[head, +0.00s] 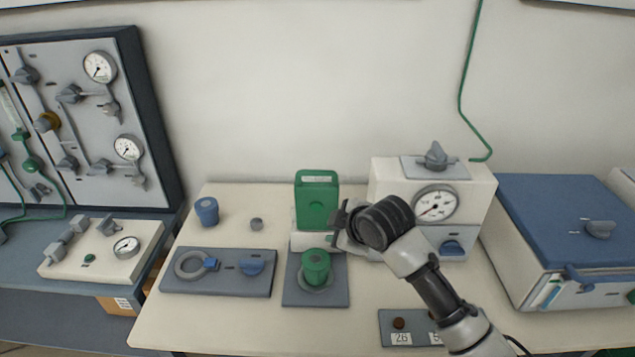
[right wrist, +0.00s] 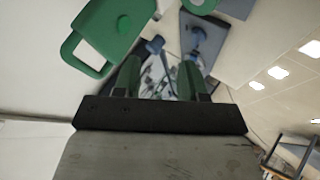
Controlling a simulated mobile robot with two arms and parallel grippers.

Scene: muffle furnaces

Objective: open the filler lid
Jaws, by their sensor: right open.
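A green cylindrical cap (head: 316,264) stands on a round grey collar on a dark grey plate (head: 300,297) at the middle of the bench. I cannot tell for sure whether it is the filler lid. A green canister (head: 317,203) stands upright just behind it. It also shows, with its loop handle, in the right wrist view (right wrist: 122,27). My right gripper (head: 342,222) is beside the canister's right side, above and behind the cap. In the right wrist view its fingers (right wrist: 160,78) are apart with nothing between them. My left gripper is out of view.
A cream gauge box (head: 481,193) stands right of my right gripper. A plate with a ring and blue knob (head: 250,267) lies left of the cap. A blue jar (head: 207,211) stands behind that plate. A blue-topped furnace (head: 550,215) is at right.

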